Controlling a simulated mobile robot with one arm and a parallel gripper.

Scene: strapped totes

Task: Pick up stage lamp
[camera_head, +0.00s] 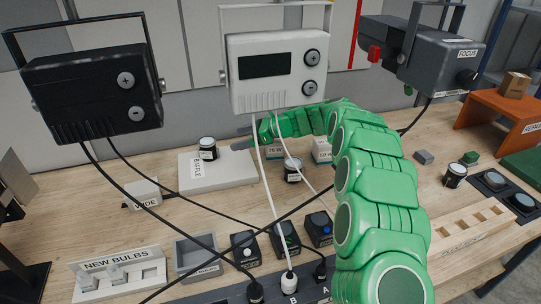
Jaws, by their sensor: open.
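Three lamp-like units with bracket handles hang above the bench: a black one (92,92) at the left, a white one (276,70) in the middle, and a dark grey one (425,57) labelled FOCUS at the right. I cannot tell which of them the task means. My green arm rises from the lower right and bends left beneath the white unit. My gripper (243,136) is open at the arm's left end, just below the white unit, with its grey fingers pointing left. It appears empty and is partly hidden by a white cable.
Cables from the units run down to a socket strip (305,290). A white board (225,169) with a dark cylinder (207,148), small dimmer-like boxes (285,240), a grey tray (198,255) and a NEW BULBS rack (120,272) occupy the wooden bench (130,165). An orange stand (495,105) is at right.

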